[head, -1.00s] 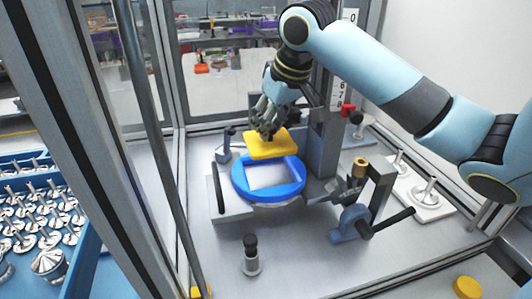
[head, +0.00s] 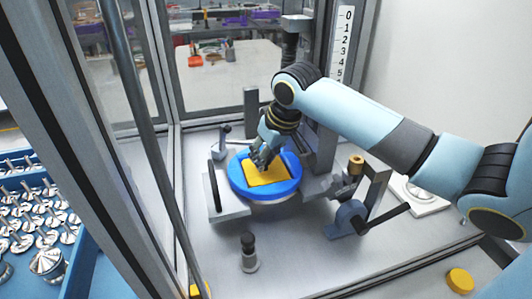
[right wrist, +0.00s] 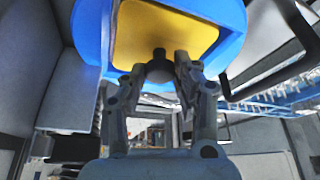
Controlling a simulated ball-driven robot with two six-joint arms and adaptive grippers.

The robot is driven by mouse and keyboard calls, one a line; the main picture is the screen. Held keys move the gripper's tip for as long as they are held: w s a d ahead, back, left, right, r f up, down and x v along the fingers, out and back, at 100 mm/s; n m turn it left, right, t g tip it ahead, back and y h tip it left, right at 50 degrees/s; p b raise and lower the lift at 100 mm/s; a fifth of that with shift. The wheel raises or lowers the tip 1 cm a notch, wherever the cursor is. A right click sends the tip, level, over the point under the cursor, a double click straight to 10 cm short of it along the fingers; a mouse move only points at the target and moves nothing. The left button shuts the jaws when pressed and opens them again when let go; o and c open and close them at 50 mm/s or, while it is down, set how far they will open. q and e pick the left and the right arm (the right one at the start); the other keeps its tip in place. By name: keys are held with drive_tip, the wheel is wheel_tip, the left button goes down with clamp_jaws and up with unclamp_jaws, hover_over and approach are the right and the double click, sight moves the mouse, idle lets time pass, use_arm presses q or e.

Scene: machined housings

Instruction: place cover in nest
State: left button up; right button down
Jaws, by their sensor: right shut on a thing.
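The yellow cover (head: 270,177) lies within the square opening of the round blue nest (head: 238,187). Its edges look in line with the opening, but I cannot tell whether it is fully down. My right gripper (head: 260,160) is over the cover, shut on its dark knob. In the right wrist view the fingers (right wrist: 162,70) close around the knob, with the yellow cover (right wrist: 150,35) behind and the blue nest (right wrist: 233,18) bordering it. My left gripper is not in view.
A toggle clamp with a dark handle (head: 390,218) stands right of the nest. A small post with a black knob (head: 248,250) stands in front. A grey column (head: 318,150) rises behind right. Blue trays of metal parts (head: 40,215) lie left, outside the frame post.

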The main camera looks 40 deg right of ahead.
drive_tip(key=shift+f, duration=0.15)
drive_tip(key=c, duration=1)
unclamp_jaws()
drive_tip(key=shift+r, duration=0.5)
drive_tip(key=v, duration=1.1)
drive_tip(key=shift+s+r+b, duration=0.15)
drive_tip(key=shift+s+b, duration=0.05)
drive_tip(key=shift+b, duration=0.15)
